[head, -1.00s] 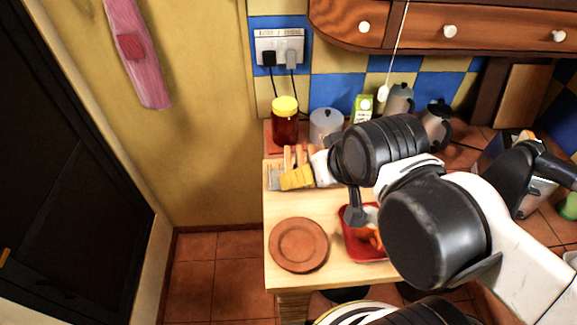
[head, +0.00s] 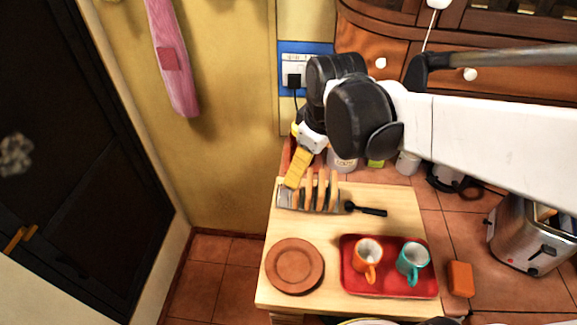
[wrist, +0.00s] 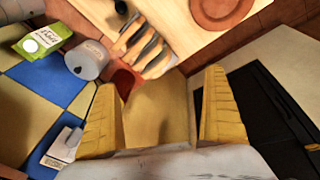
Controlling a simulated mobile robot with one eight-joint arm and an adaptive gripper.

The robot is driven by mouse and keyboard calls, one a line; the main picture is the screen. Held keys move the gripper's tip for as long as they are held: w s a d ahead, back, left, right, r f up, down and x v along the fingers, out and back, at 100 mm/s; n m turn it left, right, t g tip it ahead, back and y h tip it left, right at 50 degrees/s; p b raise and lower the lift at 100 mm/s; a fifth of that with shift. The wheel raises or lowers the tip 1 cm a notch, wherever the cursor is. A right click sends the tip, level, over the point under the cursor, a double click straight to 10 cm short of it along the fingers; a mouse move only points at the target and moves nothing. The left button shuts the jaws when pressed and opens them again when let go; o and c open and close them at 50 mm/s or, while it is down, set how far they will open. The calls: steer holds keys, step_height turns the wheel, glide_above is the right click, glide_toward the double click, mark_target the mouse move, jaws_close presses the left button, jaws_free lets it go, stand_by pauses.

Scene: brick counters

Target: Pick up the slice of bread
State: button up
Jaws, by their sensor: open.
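Several upright slices of bread (head: 322,190) stand in a grey metal toast rack (head: 285,198) at the back left of the wooden board. They also show in the wrist view (wrist: 146,50), beyond the fingertips. My gripper (head: 294,184) has yellow fingers and appears just above or behind the rack's left end in the head view; the exact gap is hard to tell. In the wrist view my gripper (wrist: 160,79) is wide open, with no bread between its fingers. The rack lies ahead of the fingertips there, near the upper middle.
A brown plate (head: 295,266) and a red tray (head: 390,286) with an orange mug (head: 367,256) and a teal mug (head: 412,259) sit on the board (head: 385,198). A toaster (head: 527,238) stands right. The wall (head: 235,130) is close on the left.

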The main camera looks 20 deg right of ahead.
steer(key=w+f+n+g, duration=0.1)
steer(key=w+n, duration=0.1)
steer(key=w+f+n+g+p, duration=0.1)
steer(key=w+f+n, duration=0.1)
steer(key=w, duration=0.1)
steer(key=w+f+n+g+p, duration=0.1)
steer(key=w+f, duration=0.1)
steer(key=shift+w+n, duration=0.25)
steer(key=shift+n, duration=0.15)
steer(key=shift+f, duration=0.35)
steer(key=f+b, duration=0.1)
steer(key=f, duration=0.2)
steer(key=f+b, duration=0.1)
steer(key=f, duration=0.3)
steer(key=f+b, duration=0.1)
steer(key=f, duration=0.2)
steer(key=shift+w+f+b, duration=0.25)
steer(key=shift+f+b, duration=0.05)
steer(key=shift+f, duration=0.05)
steer(key=shift+r, duration=0.1)
steer(key=c, duration=0.8)
steer(key=shift+c, duration=0.2)
